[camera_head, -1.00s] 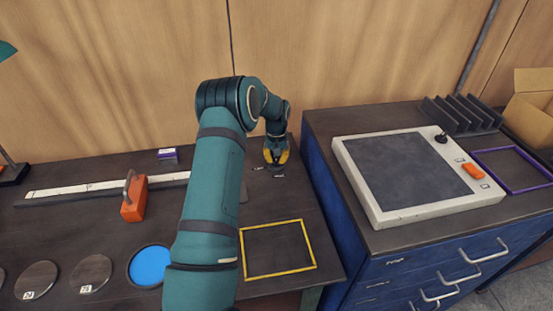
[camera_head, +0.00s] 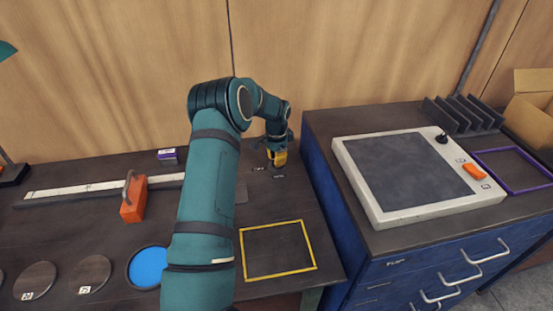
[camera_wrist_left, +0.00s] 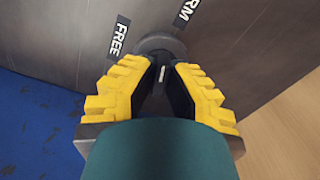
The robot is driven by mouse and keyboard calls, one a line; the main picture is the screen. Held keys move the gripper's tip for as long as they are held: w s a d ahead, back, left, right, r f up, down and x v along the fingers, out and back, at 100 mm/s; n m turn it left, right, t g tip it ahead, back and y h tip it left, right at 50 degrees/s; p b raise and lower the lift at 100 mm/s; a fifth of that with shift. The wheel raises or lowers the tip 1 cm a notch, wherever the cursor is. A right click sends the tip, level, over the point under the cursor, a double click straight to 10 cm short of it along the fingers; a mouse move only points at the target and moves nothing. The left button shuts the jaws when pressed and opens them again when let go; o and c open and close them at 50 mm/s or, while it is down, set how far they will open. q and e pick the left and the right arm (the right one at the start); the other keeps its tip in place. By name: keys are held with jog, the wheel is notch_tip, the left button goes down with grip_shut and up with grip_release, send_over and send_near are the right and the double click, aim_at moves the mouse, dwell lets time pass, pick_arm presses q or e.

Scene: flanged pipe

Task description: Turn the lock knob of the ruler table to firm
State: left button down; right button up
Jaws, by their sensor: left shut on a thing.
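My left gripper (camera_head: 278,162) points down at the back right corner of the dark ruler table (camera_head: 205,270). In the left wrist view its yellow-padded fingers (camera_wrist_left: 162,78) are shut on the dark lock knob. The knob's round base (camera_wrist_left: 160,44) shows beyond the fingertips, and a short white mark shows between them. The FREE label (camera_wrist_left: 119,38) lies left of the base. A partly cut-off label ending in RM (camera_wrist_left: 187,12) lies above right of it. The fingers hide much of the knob, and I cannot tell which label the mark points at. My right gripper is out of view.
An orange block with a handle (camera_head: 133,200) stands by the white ruler strip (camera_head: 75,191). A yellow frame (camera_head: 243,262) lies at the table's front right. The blue cabinet (camera_head: 318,200) with a grey-topped panel (camera_head: 365,205) stands close to the gripper's right.

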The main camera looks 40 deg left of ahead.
pick_arm(q)
jog(key=shift+s+f+m, duration=0.1)
jog(key=shift+m, duration=1.6)
jog(key=c, duration=1)
grip_release()
notch_tip(320, 180, up, 12)
jog(key=shift+r, duration=0.1)
